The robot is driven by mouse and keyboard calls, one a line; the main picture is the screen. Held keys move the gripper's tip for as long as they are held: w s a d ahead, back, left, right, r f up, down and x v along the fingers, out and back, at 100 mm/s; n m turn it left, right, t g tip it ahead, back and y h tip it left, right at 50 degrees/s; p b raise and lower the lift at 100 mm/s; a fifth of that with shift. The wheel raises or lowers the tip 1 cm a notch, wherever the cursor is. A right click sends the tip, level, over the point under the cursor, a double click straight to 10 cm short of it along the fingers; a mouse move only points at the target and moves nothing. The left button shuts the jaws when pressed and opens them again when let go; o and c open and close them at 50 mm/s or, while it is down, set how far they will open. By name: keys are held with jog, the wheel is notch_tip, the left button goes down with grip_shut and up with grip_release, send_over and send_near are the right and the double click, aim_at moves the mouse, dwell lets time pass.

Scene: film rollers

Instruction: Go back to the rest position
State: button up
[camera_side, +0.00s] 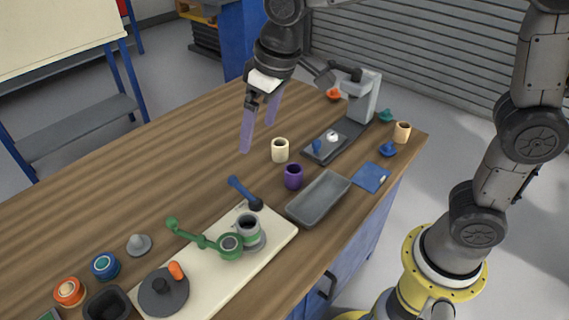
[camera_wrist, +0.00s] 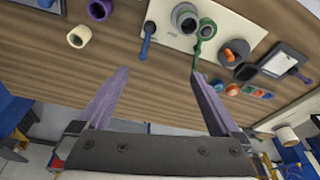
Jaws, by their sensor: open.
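My gripper (camera_side: 258,122) is open and empty, held in the air above the wooden table (camera_side: 190,150). Its two purple fingers point down and stand apart. In the wrist view my gripper (camera_wrist: 158,85) shows bare tabletop between its fingers. A cream cup (camera_side: 280,150) and a purple cup (camera_side: 293,176) stand on the table to the right of and below the fingers in the side view. Nothing touches the fingers.
A cream board (camera_side: 270,245) carries a grey-green holder (camera_side: 249,232), a green-handled tool (camera_side: 205,242) and a dark disc (camera_side: 163,292). A grey tray (camera_side: 318,198), a blue pad (camera_side: 371,177) and a grey machine (camera_side: 360,97) stand to the right. The table's far left is clear.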

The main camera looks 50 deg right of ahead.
jog(key=s+d+m+t, duration=0.1)
jog(key=s+d, duration=0.5)
jog(key=s, duration=0.4)
jog(key=s+d+m+t+h, duration=0.1)
jog(key=s+d+m+t, duration=0.1)
jog(key=s+d, duration=0.5)
jog(key=s, duration=0.4)
jog(key=shift+d+f, duration=0.2)
jog(key=shift+f, duration=0.15)
